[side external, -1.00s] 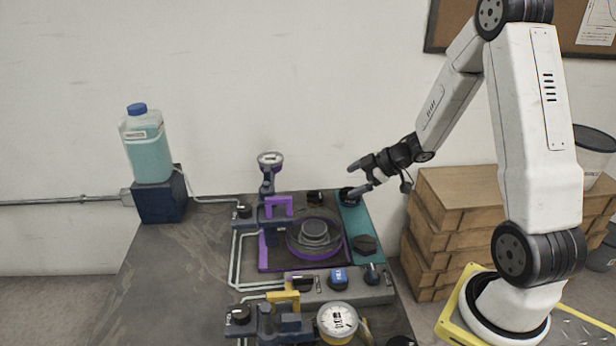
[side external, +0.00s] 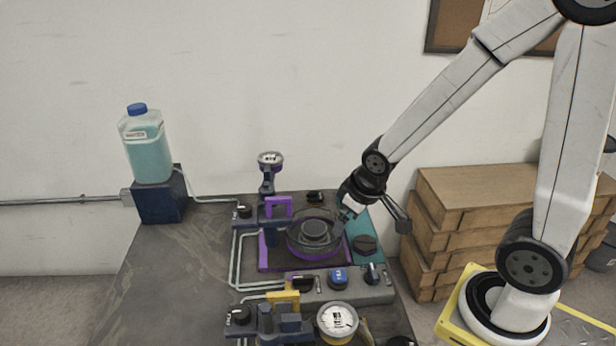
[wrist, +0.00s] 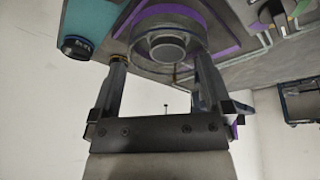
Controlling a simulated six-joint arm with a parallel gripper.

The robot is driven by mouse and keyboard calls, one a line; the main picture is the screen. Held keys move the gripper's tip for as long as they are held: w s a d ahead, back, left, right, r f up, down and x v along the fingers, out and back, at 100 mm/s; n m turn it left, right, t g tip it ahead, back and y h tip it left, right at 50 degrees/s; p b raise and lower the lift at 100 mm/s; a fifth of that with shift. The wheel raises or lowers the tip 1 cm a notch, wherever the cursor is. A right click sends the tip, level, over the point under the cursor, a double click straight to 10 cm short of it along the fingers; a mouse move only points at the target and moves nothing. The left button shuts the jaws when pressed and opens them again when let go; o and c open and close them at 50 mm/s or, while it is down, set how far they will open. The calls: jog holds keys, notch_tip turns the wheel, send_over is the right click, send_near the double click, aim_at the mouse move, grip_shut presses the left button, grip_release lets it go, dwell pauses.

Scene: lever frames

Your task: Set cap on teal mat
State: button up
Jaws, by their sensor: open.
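The cap looks to be the clear round lid with a grey raised centre (side external: 314,231), seated over a purple ring inside a purple-edged square. In the wrist view the cap (wrist: 167,46) lies beyond and between my fingertips, apart from them as far as I can tell. My gripper (wrist: 160,62) is open and empty. In the side view my gripper (side external: 344,213) is at the right rim of the cap, its fingers partly hidden. The teal mat (side external: 371,226) lies right of the cap, partly hidden by my wrist; it also shows in the wrist view (wrist: 90,18).
A purple clamp (side external: 278,207) and a gauge (side external: 270,160) stand left of the cap. A grey block with knobs (side external: 338,290) and a white gauge (side external: 337,321) are in front.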

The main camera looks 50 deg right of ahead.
jog(key=shift+m+g+y, duration=0.3)
jog(key=shift+g+y, duration=0.1)
jog(key=shift+g, duration=0.3)
jog(key=shift+s+a, duration=1.55)
